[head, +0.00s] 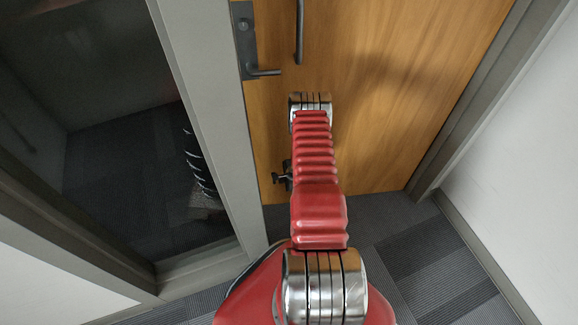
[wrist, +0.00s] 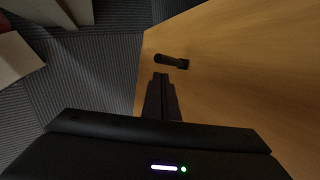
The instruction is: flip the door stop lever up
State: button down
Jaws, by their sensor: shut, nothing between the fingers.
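The door stop lever (wrist: 170,61) is a short black bar on the wooden door (wrist: 240,80). In the wrist view it lies roughly across the picture, its left end close to the door's edge. My gripper (wrist: 160,77) is shut and empty, its dark fingertips just below the lever in that picture. A small gap shows between them; I cannot judge their depth. In the head view a small dark fitting (head: 276,178) shows low on the door, partly behind my red arm. I cannot tell there which part is lever and which is gripper.
The door also carries a lever handle (head: 262,72) and a dark vertical pull bar (head: 299,30). A grey frame and glass panel (head: 110,110) stand on the left, a white wall (head: 530,150) on the right. Grey carpet (head: 420,260) lies in front of the door.

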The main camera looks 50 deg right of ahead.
jog(key=d+r, duration=0.6)
jog(key=r, duration=0.1)
jog(key=shift+w+d, duration=0.3)
jog(key=shift+w, duration=0.1)
jog(key=shift+r, duration=0.1)
jog(key=shift+s, duration=0.1)
dwell(0.5)
